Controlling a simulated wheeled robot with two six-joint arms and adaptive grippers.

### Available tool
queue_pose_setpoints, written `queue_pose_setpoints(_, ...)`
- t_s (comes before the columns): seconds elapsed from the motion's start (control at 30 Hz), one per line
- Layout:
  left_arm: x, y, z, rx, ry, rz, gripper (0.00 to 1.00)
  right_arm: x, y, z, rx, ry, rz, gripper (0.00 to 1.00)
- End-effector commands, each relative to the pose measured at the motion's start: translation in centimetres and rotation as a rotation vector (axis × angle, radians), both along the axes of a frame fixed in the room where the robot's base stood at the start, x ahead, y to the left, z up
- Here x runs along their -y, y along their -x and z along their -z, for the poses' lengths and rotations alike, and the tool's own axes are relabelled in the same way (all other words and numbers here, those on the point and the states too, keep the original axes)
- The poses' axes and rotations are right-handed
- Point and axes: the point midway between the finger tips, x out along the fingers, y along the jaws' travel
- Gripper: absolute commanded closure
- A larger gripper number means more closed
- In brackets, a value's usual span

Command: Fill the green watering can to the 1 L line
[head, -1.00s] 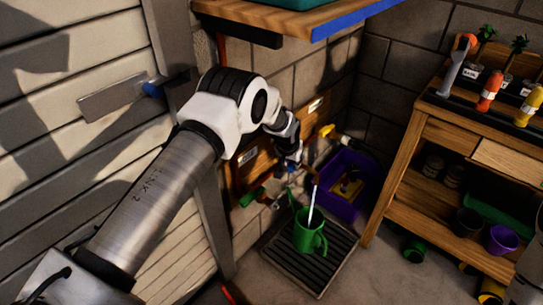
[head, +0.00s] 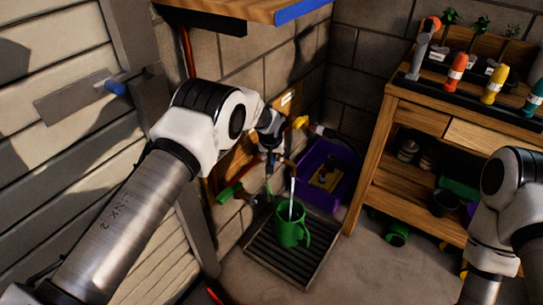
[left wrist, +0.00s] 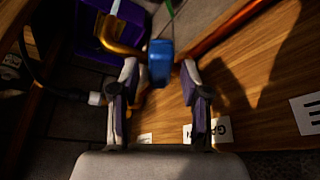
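The green watering can (head: 290,231) stands upright on the dark slatted drain grate (head: 262,262) in the head view. A pale, thin vertical streak (head: 291,194), which looks like water, runs down into its top. The level inside and the 1 L line cannot be made out. My left gripper (head: 270,158) is at the wall above the can. In the left wrist view, the left gripper (left wrist: 159,75) is open, its fingers on either side of a blue tap lever (left wrist: 160,62) with gaps showing. A brass tap spout (left wrist: 119,36) is beyond. My right gripper is out of view.
A purple crate (head: 338,205) sits right of the grate. A wooden bench (head: 381,155) with bottles and plants stands at right. A green-handled fitting (head: 229,191) and a yellow one (head: 301,122) are on the wall. A wooden shelf (head: 235,9) overhangs above.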

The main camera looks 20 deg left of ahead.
Motion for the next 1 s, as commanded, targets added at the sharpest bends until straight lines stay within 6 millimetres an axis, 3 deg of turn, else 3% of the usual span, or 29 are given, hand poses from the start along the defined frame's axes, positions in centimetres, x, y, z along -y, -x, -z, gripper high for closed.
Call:
queue_pose_setpoints(0.37,0.0,0.3,-0.7,-0.002,0.000,0.001,0.50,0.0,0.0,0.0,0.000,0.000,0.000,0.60)
queue_pose_setpoints(0.8,0.7,4.0,-9.8,0.000,-0.001,0.001,0.50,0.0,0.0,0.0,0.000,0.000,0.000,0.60)
queue_pose_setpoints(1.0,0.8,4.6,-11.0,-0.002,0.000,0.000,0.50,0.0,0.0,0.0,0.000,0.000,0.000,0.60)
